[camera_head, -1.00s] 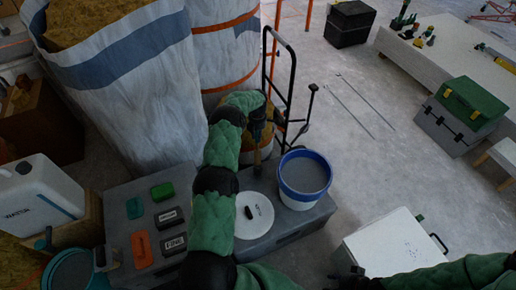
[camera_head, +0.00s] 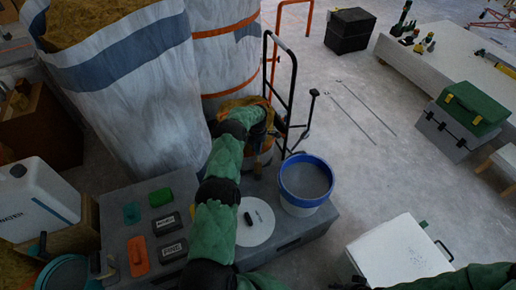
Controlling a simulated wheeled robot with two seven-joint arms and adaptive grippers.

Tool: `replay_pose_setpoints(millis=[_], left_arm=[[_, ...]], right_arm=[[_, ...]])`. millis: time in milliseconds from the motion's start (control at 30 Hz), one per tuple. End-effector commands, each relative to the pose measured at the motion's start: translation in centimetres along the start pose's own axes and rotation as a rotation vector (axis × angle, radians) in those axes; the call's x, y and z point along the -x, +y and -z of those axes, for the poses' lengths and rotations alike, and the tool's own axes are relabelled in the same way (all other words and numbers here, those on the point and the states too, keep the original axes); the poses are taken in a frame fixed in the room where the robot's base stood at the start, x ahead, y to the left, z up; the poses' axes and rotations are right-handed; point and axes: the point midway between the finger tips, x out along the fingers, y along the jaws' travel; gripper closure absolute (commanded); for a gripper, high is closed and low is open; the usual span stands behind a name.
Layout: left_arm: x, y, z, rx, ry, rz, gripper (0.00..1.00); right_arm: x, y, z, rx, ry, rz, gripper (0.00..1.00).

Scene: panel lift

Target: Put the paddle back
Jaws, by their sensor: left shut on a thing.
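My left gripper (camera_head: 262,138) is at the end of the green-sleeved arm, beyond the grey platform's far edge and beside the hand truck. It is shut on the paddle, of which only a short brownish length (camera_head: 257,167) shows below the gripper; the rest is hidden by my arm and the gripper. A white bucket with a blue rim (camera_head: 304,202) and grey contents stands to the right of my arm. A round white lid (camera_head: 257,232) with a dark handle lies beside it. My right arm enters at the bottom right; its gripper, at the bottom edge, is too dark to read.
The grey platform (camera_head: 300,233) also carries dark blocks and an orange tool (camera_head: 138,256). Large wrapped bags (camera_head: 130,85) stand behind on the left. A black hand truck (camera_head: 292,85) stands close to the gripper. A white box (camera_head: 398,250) is at right; the floor between is clear.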

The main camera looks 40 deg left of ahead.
Motion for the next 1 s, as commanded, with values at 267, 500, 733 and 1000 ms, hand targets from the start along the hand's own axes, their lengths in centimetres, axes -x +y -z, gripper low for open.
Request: replay_pose_setpoints(millis=[267, 500, 733, 1000], left_arm=[[-0.5, 0.0, 0.0, 0.0, 0.0, 0.0, 0.58], [-0.5, 0.0, 0.0, 0.0, 0.0, 0.0, 0.51], [0.0, 0.0, 0.0, 0.0, 0.0, 0.0, 0.51], [4.1, 0.1, -0.1, 0.0, -0.002, -0.003, 0.51]], right_arm=[[-0.5, 0.2, 0.0, 0.0, 0.0, 0.0, 0.6], [-0.5, 0.2, 0.0, 0.0, 0.0, 0.0, 0.6], [-0.1, 0.0, 0.0, 0.0, 0.0, 0.0, 0.6], [2.0, -0.7, -0.1, 0.0, 0.0, 0.0, 0.6]])
